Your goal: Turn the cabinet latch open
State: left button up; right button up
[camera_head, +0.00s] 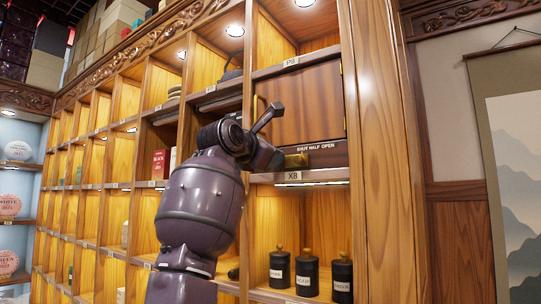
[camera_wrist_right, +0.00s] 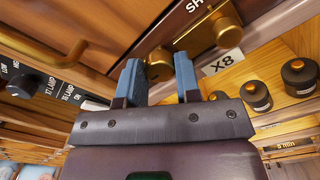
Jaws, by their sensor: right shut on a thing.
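The wooden cabinet door (camera_head: 315,108) is closed flush in its cubby in the head view. The brass latch (camera_head: 297,160) is on the rail below it, beside the words SHUT, HALF and OPEN. In the right wrist view the round latch knob (camera_wrist_right: 226,30) has a brass lever reaching between my blue-grey fingers. My right gripper (camera_wrist_right: 159,68) is shut on this lever. In the head view my dark right arm and wrist hide the fingers and the latch's left part. I cannot tell the exact latch mark. My left gripper is out of view.
Several black jars (camera_head: 307,274) stand in the cubby below. A brass door handle (camera_wrist_right: 58,50) and a black dial panel (camera_wrist_right: 32,80) are close by in the wrist view. A red box (camera_head: 159,163) sits in a cubby to the left.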

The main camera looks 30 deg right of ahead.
jog(key=shift+n, duration=0.3)
jog(key=o, duration=0.9)
jog(key=shift+a, duration=0.1)
